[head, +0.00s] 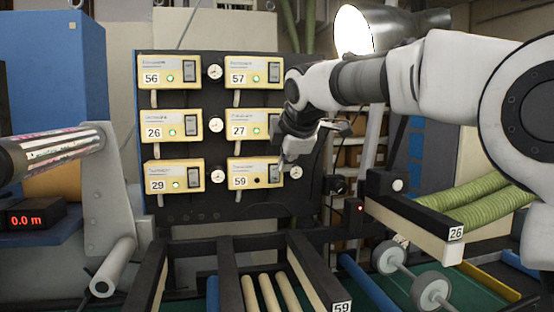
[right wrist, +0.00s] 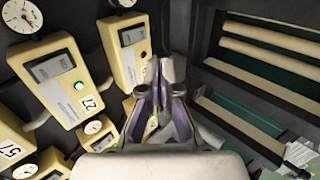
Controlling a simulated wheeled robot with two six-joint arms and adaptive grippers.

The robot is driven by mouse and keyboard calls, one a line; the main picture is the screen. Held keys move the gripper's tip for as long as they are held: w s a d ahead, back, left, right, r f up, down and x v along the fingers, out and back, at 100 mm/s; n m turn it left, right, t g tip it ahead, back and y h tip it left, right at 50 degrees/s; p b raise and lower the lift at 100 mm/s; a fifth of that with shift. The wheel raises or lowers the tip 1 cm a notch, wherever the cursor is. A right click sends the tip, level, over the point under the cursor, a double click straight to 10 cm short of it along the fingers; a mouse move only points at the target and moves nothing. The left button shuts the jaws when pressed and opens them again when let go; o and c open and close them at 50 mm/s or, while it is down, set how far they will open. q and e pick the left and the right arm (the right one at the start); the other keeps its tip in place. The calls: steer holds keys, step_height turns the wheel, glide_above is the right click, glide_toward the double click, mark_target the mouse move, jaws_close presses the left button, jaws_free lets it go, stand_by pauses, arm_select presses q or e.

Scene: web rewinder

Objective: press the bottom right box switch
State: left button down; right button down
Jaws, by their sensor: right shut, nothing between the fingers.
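The bottom right box (head: 247,173), cream and labelled 59, is on the dark panel in the head view. Its lamp (head: 257,181) is dark, unlike the green lamps on the other boxes. Its switch (head: 273,172) is at its right side, beside my right gripper (head: 287,166). In the right wrist view the box's switch (right wrist: 132,36) is at the top. My right gripper (right wrist: 166,66) is shut and empty, its fingertips close beside that box; I cannot tell if they touch it. My left gripper is not in view.
Box 27 (head: 234,126) is directly above, and box 29 (head: 172,177) is to the left. A round gauge (head: 296,171) is right of box 59. A bright lamp (head: 354,30) hangs above my right arm. Rollers (head: 265,292) and black frame bars are below the panel.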

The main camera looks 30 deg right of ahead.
mark_target(275, 176)
steer(key=p+x, duration=0.1)
steer(key=x, duration=0.2)
steer(key=w+r+p+x, duration=0.1)
steer(key=x, duration=0.2)
steer(key=p+x, duration=0.2)
steer(key=x, duration=0.2)
steer(key=shift+w+d+r, duration=0.2)
steer(key=shift+r, duration=0.15)
steer(key=shift+s+r, duration=0.1)
steer(key=shift+s, duration=0.2)
steer(key=shift+w+f+b, duration=0.3)
steer(key=shift+w+b, duration=0.05)
steer(key=shift+b, duration=0.4)
steer(key=shift+s+r+p, duration=0.1)
steer(key=shift+r+p, duration=0.9)
steer(key=shift+p, duration=0.15)
